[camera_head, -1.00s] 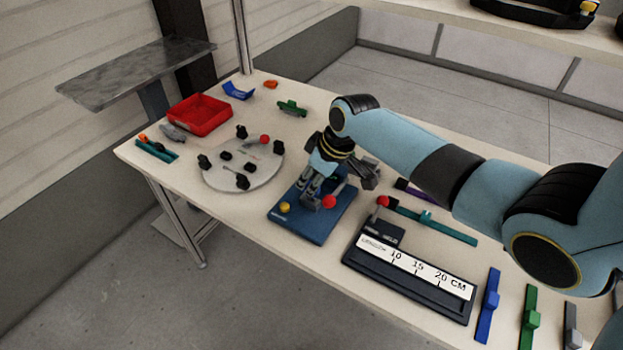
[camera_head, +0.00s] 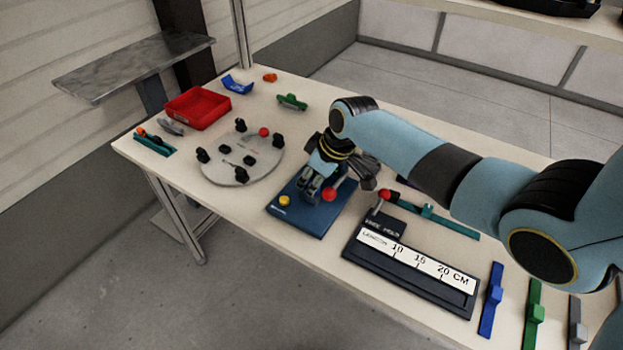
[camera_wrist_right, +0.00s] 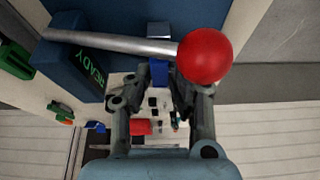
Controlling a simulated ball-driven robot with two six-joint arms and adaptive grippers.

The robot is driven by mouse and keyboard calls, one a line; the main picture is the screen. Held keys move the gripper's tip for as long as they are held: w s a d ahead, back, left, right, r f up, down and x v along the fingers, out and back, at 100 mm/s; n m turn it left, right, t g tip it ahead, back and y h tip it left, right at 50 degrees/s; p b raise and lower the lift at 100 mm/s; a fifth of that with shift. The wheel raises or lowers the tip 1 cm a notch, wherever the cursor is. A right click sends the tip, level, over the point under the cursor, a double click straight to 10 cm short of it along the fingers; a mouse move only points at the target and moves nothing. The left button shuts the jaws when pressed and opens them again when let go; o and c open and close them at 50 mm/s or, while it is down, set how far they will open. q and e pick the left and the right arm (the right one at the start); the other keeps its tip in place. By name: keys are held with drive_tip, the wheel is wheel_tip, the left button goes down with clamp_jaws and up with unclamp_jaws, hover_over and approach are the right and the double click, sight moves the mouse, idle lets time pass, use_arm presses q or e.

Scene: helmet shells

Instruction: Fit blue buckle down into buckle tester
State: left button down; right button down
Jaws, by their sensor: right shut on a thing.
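The buckle tester (camera_head: 312,227) is a dark blue plate on the table with a yellow button and a red-balled lever (camera_head: 329,194). In the right wrist view, its block marked READY, its metal lever and its red ball (camera_wrist_right: 205,56) fill the top. My right gripper (camera_head: 311,197) is over the tester, beside the red ball. It is shut on the blue buckle, a small blue piece (camera_wrist_right: 159,73) between the fingertips in the wrist view. In the head view the fingers hide the buckle. Whether it touches the tester's socket I cannot tell. My left gripper is out of view.
A round grey fixture plate (camera_head: 225,173) with black posts stands left of the tester. A black length gauge (camera_head: 410,268) lies to the right. A red tray (camera_head: 197,109) is at the back left. Blue, green and grey pieces lie at the right front edge.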

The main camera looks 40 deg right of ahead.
drive_tip(key=c, duration=1.1)
unclamp_jaws()
drive_tip(key=shift+c, duration=0.2)
drive_tip(key=v, duration=1.2)
drive_tip(key=shift+s, duration=0.1)
